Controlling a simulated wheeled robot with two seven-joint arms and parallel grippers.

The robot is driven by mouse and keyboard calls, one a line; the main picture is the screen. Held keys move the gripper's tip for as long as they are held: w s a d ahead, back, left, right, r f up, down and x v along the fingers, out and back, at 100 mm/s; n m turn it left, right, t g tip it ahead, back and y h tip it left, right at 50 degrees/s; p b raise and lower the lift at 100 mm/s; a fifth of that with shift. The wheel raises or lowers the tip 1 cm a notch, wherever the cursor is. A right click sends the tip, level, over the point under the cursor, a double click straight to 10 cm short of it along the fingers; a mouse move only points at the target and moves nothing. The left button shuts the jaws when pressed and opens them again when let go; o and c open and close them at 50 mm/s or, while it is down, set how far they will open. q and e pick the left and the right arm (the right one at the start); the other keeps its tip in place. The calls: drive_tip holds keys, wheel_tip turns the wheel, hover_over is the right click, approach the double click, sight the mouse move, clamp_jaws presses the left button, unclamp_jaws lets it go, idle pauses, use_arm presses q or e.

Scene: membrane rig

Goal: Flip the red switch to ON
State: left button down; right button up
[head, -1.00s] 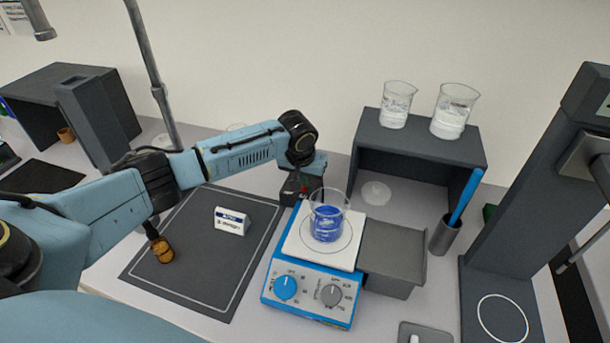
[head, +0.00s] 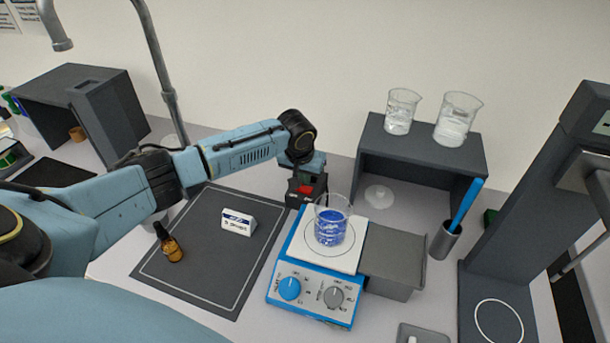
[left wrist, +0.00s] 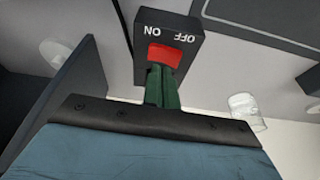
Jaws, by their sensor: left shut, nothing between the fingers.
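The red switch (left wrist: 165,55) is a red rocker on a black box (left wrist: 168,24) marked ON and OFF, seen upside down in the left wrist view. In the head view the red switch (head: 306,189) shows behind the hotplate's back left corner. My left gripper (left wrist: 163,70) is shut and empty, its green fingers right at the rocker's edge. They seem to touch it, but contact is hard to tell. The fingers hide part of the rocker, and I cannot tell which way it is tipped. My right gripper is not in view.
A hotplate (head: 312,291) bears a beaker of blue liquid (head: 331,226) close to my left gripper. A grey shelf (head: 421,150) with two beakers stands at the back right. A brown bottle (head: 168,243) and a white label block (head: 238,222) are on the dark mat (head: 205,284).

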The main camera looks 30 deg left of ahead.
use_arm(q)
wheel_tip(320, 180, up, 3)
drive_tip(key=p, duration=0.3)
drive_tip(key=shift+r, duration=0.2)
drive_tip(key=d+v, duration=0.2)
drive_tip(key=v, duration=0.7)
drive_tip(key=shift+b, duration=0.4)
drive_tip(key=shift+w, duration=0.1)
wheel_tip(320, 180, up, 13)
drive_tip(key=p, duration=0.4)
hover_over(305, 190)
drive_tip(key=s+d, duration=0.2)
drive_tip(key=d, duration=0.1)
drive_tip(key=shift+s+a, duration=0.15)
